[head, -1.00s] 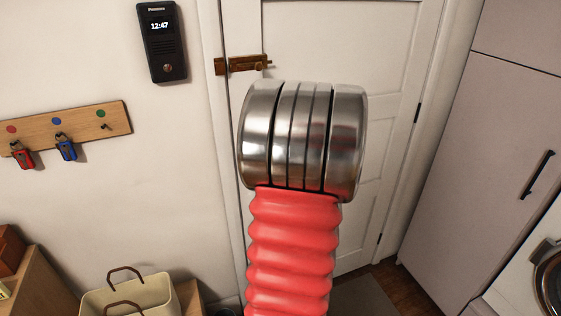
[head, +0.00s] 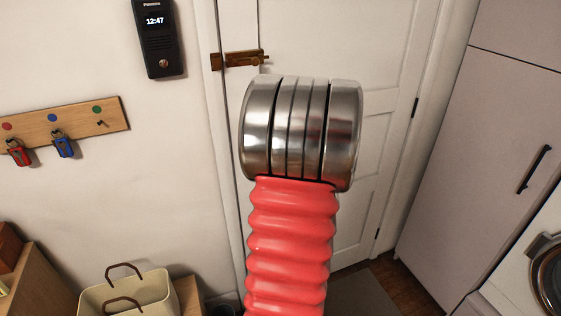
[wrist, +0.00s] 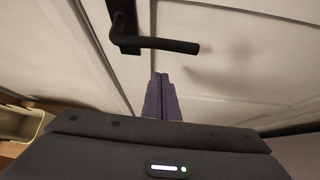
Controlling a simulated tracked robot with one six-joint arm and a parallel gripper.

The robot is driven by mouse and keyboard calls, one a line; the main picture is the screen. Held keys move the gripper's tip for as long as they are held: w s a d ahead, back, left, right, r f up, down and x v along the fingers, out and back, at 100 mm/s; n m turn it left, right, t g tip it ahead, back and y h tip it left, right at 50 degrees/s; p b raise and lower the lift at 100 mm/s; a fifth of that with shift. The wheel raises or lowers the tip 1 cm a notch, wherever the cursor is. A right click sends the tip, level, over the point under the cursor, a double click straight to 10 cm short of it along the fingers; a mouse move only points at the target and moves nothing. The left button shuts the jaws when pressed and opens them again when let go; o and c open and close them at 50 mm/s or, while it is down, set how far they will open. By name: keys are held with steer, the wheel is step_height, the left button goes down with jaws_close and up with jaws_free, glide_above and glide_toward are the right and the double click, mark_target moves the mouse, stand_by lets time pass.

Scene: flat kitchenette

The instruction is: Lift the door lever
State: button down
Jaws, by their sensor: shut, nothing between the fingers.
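The black door lever (wrist: 168,44) shows in the wrist view, roughly horizontal, with its free end to the right. It is fixed on a dark plate on the white door (wrist: 245,85). My gripper (wrist: 161,77) is shut and empty, its two fingers together. In the picture the fingertips lie just below the middle of the lever; I cannot tell whether they touch it. In the head view the door (head: 330,40) is partly covered by my arm, which hides the lever and my gripper.
A brass latch (head: 238,60) sits on the door's left edge. An intercom (head: 158,38) and a key rack (head: 65,122) are on the left wall. A basket (head: 130,297) stands at lower left, also in the wrist view (wrist: 20,122). A tall cabinet (head: 490,130) stands right.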

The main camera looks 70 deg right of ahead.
steer(key=v, duration=1)
steer(key=shift+s+f, duration=0.25)
steer(key=shift+d, duration=0.1)
stand_by(0.3)
